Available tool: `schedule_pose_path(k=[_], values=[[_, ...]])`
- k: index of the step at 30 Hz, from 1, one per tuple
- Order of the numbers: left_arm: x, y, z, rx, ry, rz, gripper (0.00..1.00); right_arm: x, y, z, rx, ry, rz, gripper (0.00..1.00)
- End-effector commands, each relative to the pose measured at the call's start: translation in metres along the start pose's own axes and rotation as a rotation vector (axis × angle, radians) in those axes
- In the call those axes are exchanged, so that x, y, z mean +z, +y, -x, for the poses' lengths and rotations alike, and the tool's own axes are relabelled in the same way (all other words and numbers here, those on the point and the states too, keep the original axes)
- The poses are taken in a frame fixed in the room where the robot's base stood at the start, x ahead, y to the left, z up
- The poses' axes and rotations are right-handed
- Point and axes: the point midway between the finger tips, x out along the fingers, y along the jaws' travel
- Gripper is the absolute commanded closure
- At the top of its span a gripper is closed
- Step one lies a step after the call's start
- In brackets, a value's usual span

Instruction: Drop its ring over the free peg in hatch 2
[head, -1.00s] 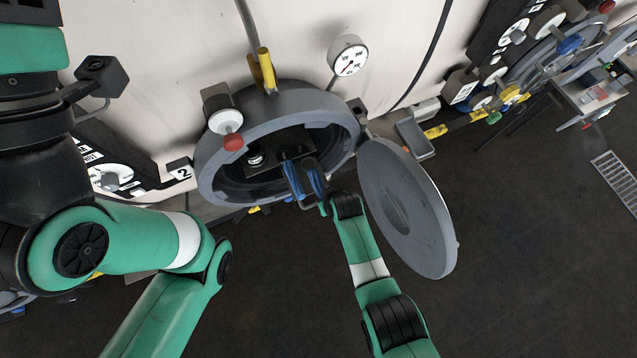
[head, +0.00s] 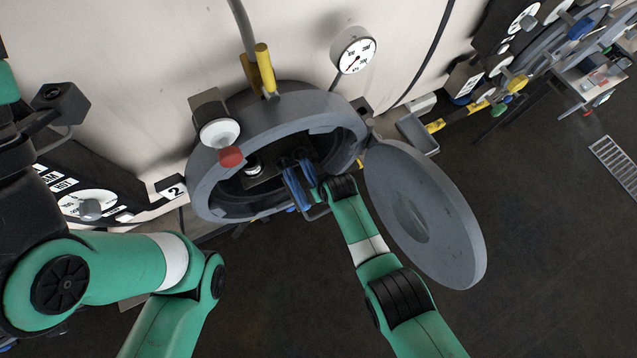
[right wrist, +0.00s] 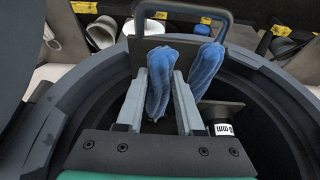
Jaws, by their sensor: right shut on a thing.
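Hatch 2 (head: 205,190) is a round grey opening with a dark inside, marked by a "2" label (head: 173,191). My right gripper (head: 300,184) is in its mouth. In the right wrist view my right gripper (right wrist: 160,85) is shut on a blue twisted bundle (right wrist: 160,72). A second blue bundle (right wrist: 207,66) hangs beside it, outside the right finger. I cannot make out a ring. Inside the hatch is a small dark cylinder with a white band (head: 253,168); a similar one shows in the right wrist view (right wrist: 222,128). I cannot tell which peg is free. My left gripper is out of view.
The round grey lid (head: 440,205) stands open right of the hatch, close to my right forearm. Yellow handles (head: 265,68) and a gauge (head: 354,50) are above. The dark floor in front is clear.

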Motion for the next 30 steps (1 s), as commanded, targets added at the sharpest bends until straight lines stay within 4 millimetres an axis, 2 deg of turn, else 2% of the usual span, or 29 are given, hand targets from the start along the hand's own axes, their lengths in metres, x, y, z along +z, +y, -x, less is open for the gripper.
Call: schedule_pose_path(k=[3, 14, 15, 20, 21, 30], values=[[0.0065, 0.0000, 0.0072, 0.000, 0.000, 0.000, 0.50, 0.0037, 0.0018, -0.0091, 0.002, 0.003, -0.003, 1.00], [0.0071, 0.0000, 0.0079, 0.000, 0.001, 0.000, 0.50, 0.0047, 0.0024, -0.0102, 0.002, 0.003, -0.005, 1.00], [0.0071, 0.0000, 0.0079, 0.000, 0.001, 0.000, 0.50, 0.0047, 0.0024, -0.0102, 0.002, 0.003, -0.005, 0.60], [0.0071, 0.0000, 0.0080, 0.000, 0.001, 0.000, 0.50, 0.0048, 0.0023, -0.0103, 0.002, 0.002, -0.004, 0.31], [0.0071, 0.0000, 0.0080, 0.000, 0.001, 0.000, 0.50, 0.0048, 0.0023, -0.0103, 0.002, 0.002, -0.004, 0.29], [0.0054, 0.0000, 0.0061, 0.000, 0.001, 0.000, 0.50, 0.0048, 0.0021, -0.0083, 0.002, 0.001, -0.004, 0.29]])
